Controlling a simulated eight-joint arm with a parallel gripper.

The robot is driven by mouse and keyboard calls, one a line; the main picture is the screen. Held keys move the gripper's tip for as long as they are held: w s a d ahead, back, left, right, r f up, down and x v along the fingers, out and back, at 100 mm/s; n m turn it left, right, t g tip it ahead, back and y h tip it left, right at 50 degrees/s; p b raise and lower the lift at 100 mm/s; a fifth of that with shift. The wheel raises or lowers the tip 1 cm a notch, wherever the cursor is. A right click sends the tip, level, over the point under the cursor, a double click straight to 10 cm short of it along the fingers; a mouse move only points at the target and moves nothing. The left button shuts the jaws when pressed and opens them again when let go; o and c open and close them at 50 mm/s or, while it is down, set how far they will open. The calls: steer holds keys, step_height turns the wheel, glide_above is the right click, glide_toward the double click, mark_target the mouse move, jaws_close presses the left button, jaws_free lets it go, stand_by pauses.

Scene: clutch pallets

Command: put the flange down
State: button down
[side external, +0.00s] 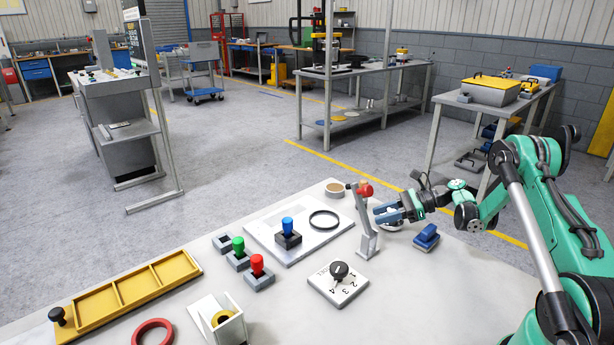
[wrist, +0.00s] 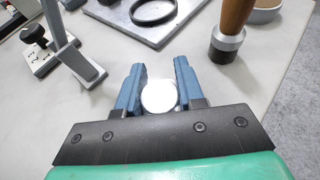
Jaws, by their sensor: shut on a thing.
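The flange (wrist: 159,97) shows in the wrist view as a bright, round silver disc between the two blue fingers. My gripper (wrist: 160,88) is shut on it, with a finger on each side. In the side external view my gripper (side external: 384,213) is low over the right part of the pale table, just right of the red-knobbed lever. The flange is largely hidden there by the fingers, and I cannot tell whether it touches the table.
The lever stand (side external: 367,235) is close to my fingers. A wooden-handled tool (wrist: 230,30) stands to their right in the wrist view. A blue block (side external: 427,238) sits beside my gripper. A plate with a black ring (side external: 324,219) lies beyond the lever. Bare table shows ahead of the fingers.

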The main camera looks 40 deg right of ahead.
steer(key=shift+f, duration=0.35)
steer(key=c, duration=0.5)
jaws_free()
steer(key=shift+c, duration=0.2)
steer(key=shift+r, duration=0.2)
steer(key=v, duration=1.2)
steer(key=shift+f, duration=0.15)
